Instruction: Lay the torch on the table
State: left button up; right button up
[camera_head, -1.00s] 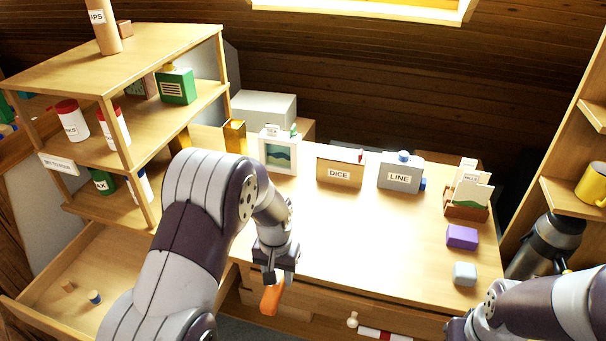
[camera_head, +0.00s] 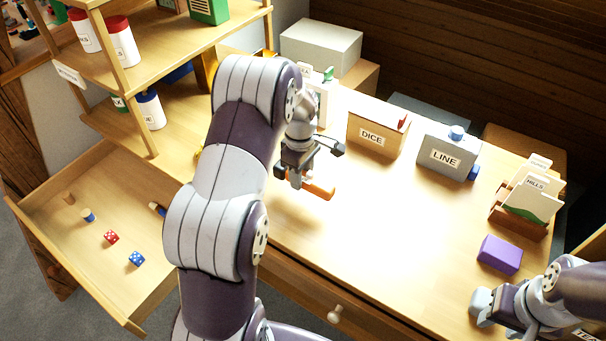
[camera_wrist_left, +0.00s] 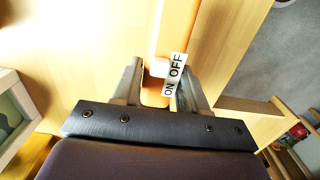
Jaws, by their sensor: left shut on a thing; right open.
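The torch is orange. It shows in the head view (camera_head: 318,189) over the front left part of the wooden table (camera_head: 375,235). My left gripper (camera_head: 296,180) is shut on it.
A purple block (camera_head: 499,254) sits at the right. An open drawer (camera_head: 95,215) at the left holds dice and small pieces. The table's middle is clear.

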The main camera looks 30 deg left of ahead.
aim_at(303, 181)
pick_arm(q)
jog(key=shift+w+a+f, duration=0.2)
jog(key=shift+w+f, duration=0.15)
jog(key=shift+w, duration=0.2)
jog(key=shift+w+a+f, duration=0.2)
jog(key=shift+w+f, duration=0.15)
jog(key=shift+w, duration=0.15)
notch_tip(303, 181, down, 4)
jog(key=shift+s+r, duration=0.1)
jog(key=shift+r, duration=0.15)
jog(key=shift+f, duration=0.25)
jog(key=shift+f, duration=0.1)
jog(key=o, duration=1.1)
jog(key=shift+o, duration=0.2)
